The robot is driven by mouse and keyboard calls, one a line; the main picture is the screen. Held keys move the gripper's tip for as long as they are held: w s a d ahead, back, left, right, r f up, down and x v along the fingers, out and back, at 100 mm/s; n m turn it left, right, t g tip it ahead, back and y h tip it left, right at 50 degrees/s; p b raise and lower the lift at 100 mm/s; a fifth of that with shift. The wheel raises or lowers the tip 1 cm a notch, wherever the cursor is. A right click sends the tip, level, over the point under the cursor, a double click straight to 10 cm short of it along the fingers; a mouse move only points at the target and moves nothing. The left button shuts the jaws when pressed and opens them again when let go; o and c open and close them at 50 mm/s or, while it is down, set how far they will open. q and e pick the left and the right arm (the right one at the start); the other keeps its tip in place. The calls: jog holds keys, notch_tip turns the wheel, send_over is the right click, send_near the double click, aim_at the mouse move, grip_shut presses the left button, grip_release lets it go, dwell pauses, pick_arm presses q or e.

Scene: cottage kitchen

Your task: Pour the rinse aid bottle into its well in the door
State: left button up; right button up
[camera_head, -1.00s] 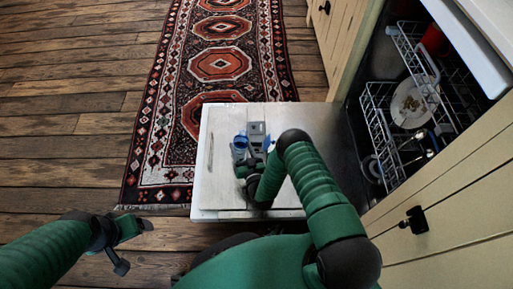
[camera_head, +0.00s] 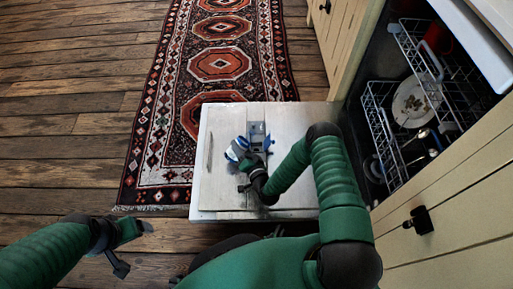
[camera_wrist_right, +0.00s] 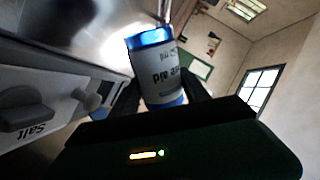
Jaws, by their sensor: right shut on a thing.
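The rinse aid bottle (camera_head: 236,150), white with blue parts, is tilted over the open dishwasher door (camera_head: 225,185). My right gripper (camera_head: 250,163) is shut on it. In the right wrist view the bottle (camera_wrist_right: 158,70) stands between the fingers, its label partly readable, with a blue end at the top. The grey and blue dispenser panel (camera_head: 257,135) in the door lies just right of and beyond the bottle; the well's opening cannot be made out. My left gripper (camera_head: 133,245) is open and empty, over the floor left of the door.
The dishwasher racks (camera_head: 405,110) at the right hold a plate (camera_head: 411,104) and a red item (camera_head: 438,40). A patterned rug (camera_head: 220,63) lies beyond the door.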

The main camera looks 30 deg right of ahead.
jog(key=m+b, duration=0.1)
jog(key=a+m+y+b, duration=0.1)
jog(key=m, duration=0.1)
jog(key=shift+f, duration=0.35)
jog(key=shift+r+m, duration=0.1)
jog(key=shift+m, duration=0.3)
jog(key=shift+m+g+y, duration=0.3)
jog(key=shift+m+y, duration=0.1)
jog(key=shift+m+b, duration=0.35)
jog(key=shift+m, duration=0.25)
jog(key=shift+s+a, duration=0.15)
jog(key=shift+a, duration=0.1)
jog(key=shift+s+a+r+y, duration=0.15)
jog(key=shift+a+y, duration=0.25)
jog(key=shift+a, duration=0.35)
jog(key=shift+a, duration=0.1)
dwell(0.3)
jog(key=shift+m, duration=0.3)
dwell(0.8)
